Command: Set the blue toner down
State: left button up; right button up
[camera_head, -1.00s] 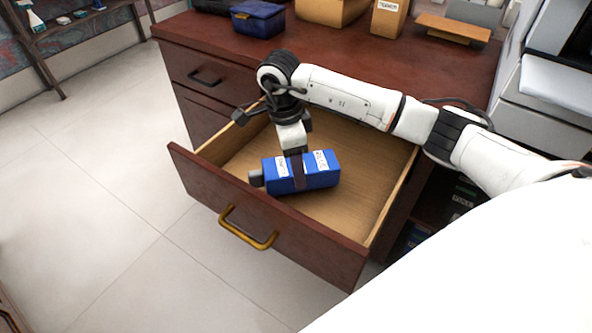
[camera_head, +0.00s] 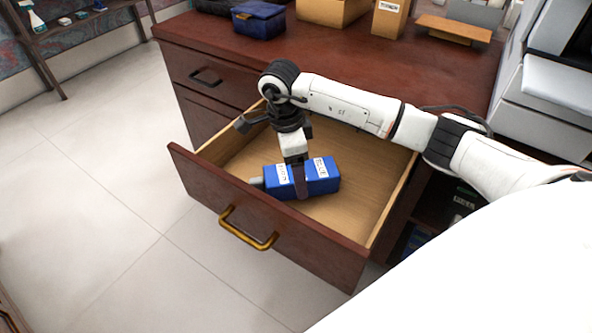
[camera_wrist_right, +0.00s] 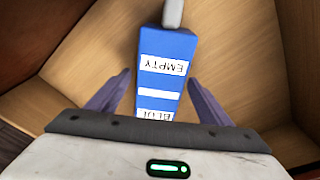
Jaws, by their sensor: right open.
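The blue toner (camera_head: 322,182) lies on its side in the open drawer (camera_head: 230,163), with its grey end toward the left. In the right wrist view the toner (camera_wrist_right: 165,70) shows white labels, one reading "EMPTY" and another partly hidden one that starts with "BLU". My right gripper (camera_head: 300,190) is over the toner, pointing down. In the wrist view the right gripper (camera_wrist_right: 158,95) is open, with one finger on each side of the toner and a gap at each. My left gripper is not in view.
The drawer's front has a brass handle (camera_head: 248,229). Bare drawer floor (camera_head: 375,190) lies to the right of the toner. On the desk top (camera_head: 420,80) stand a blue box (camera_head: 259,19), cardboard boxes (camera_head: 388,18) and a wooden stand (camera_head: 454,29).

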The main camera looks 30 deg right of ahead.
aim_at(290, 173)
notch_tip(290, 173, up, 12)
jog(key=a+p, duration=0.1)
jog(key=shift+w+a+p, duration=0.2)
jog(key=shift+w+p, duration=0.1)
jog(key=shift+p, duration=0.1)
jog(key=shift+f, duration=0.1)
jog(key=shift+c, duration=0.3)
dwell(0.7)
